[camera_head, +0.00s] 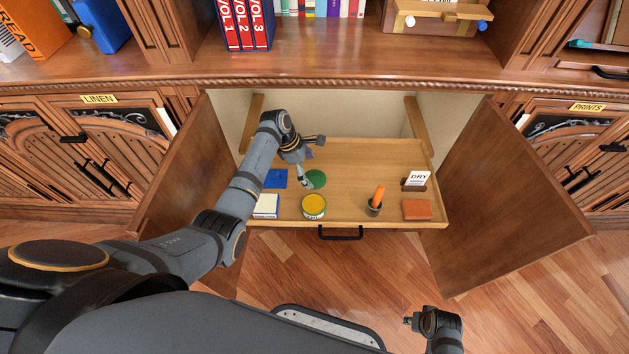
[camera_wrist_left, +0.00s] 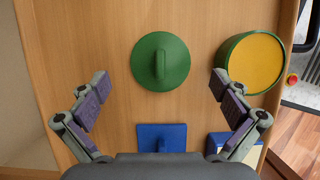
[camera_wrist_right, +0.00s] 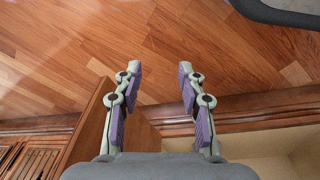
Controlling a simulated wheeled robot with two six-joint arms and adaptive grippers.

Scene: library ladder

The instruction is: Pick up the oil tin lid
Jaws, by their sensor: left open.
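The oil tin lid looks to be the green round disc with a raised bar handle, lying flat on the pulled-out wooden tray; it shows in the left wrist view (camera_wrist_left: 174,62) and the head view (camera_head: 317,179). The tin, green-rimmed with a yellow top (camera_head: 314,206), stands in front of it and shows at the right in the left wrist view (camera_wrist_left: 256,62). My left gripper (camera_wrist_left: 160,84) is open and empty above the tray, its fingers spread on either side of the lid, not touching it. My right gripper (camera_wrist_right: 160,70) is open and empty over the floor.
A blue square lid (camera_head: 276,179) and a white-and-blue box (camera_head: 266,206) lie left on the tray. A cup with an orange handle (camera_head: 374,207), a DRY card (camera_head: 418,179) and a reddish block (camera_head: 417,210) stand right. Open doors (camera_head: 510,195) flank the tray.

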